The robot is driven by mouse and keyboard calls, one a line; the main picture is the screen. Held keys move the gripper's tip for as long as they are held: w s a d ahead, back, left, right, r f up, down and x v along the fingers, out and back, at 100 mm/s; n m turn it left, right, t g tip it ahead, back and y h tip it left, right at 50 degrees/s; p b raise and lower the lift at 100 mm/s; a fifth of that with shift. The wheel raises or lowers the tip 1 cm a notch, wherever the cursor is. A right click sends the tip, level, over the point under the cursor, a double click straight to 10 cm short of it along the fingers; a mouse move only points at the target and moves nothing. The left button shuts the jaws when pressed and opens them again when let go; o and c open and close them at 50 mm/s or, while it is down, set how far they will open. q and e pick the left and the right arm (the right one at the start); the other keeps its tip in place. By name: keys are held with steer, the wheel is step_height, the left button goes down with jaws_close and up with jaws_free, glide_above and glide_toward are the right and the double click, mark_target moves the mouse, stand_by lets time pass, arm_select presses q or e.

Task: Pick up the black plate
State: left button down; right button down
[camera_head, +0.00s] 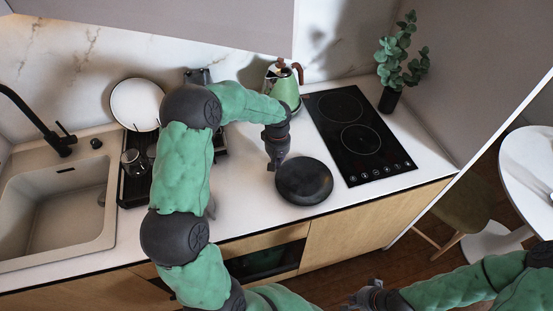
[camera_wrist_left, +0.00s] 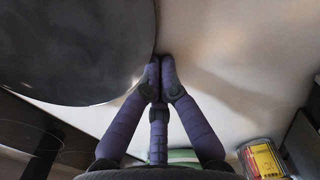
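The black plate (camera_head: 304,181) is a round dark plate on the white counter, just left of the cooktop's front corner. My left gripper (camera_head: 272,166) points down at the plate's left edge. In the left wrist view the plate (camera_wrist_left: 75,50) fills the upper left. The left gripper's purple fingers (camera_wrist_left: 161,70) come together at their tips, right beside the plate's rim. I see no part of the plate between them; whether they touch the rim is unclear. My right gripper (camera_head: 368,297) is low in the head view, away from the counter, its fingers not clear.
A black cooktop (camera_head: 358,137) lies right of the plate. A green kettle (camera_head: 285,88) stands behind my left gripper. A dish rack (camera_head: 134,188) with a white plate (camera_head: 137,104) and the sink (camera_head: 55,208) are at left. A potted plant (camera_head: 391,98) stands at the back right.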

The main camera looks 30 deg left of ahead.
mark_target(284, 184)
arm_select(q)
steer(key=shift+d, duration=0.1)
steer(key=s+d, duration=0.2)
steer(key=d, duration=0.1)
steer(key=s+d+b, duration=0.1)
steer(key=s+d, duration=0.2)
steer(key=shift+s+d+b, duration=0.1)
steer(key=shift+s+b, duration=0.1)
steer(key=shift+b, duration=0.1)
steer(key=shift+r, duration=0.15)
stand_by(1.0)
